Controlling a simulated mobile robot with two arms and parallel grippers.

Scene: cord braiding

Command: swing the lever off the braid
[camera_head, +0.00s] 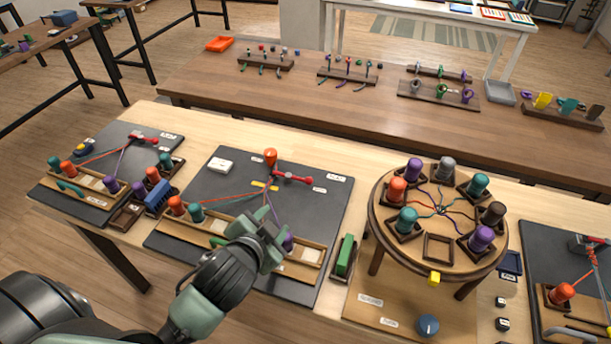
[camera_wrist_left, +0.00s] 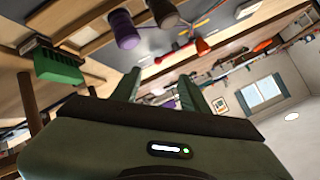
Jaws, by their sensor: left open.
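The red lever (camera_head: 292,178) lies on the middle dark mat, its arm running right from near the upright orange peg (camera_head: 270,157). Red and purple cords (camera_head: 228,197) converge near its left end. I cannot tell whether the lever touches the braid there. My left gripper (camera_head: 266,214) is open and empty, in front of the lever, above the near side of the mat. It hides part of the cords and bobbin rack. In the left wrist view its fingers (camera_wrist_left: 163,92) stand apart, and a purple bobbin (camera_wrist_left: 123,30) shows beyond them. My right gripper is out of view.
Orange and teal bobbins (camera_head: 186,209) stand in the wooden rack left of my gripper. A green block (camera_head: 345,254) stands right of the mat. A round braiding stand (camera_head: 438,245) with several bobbins is further right. Another mat (camera_head: 125,150) lies left.

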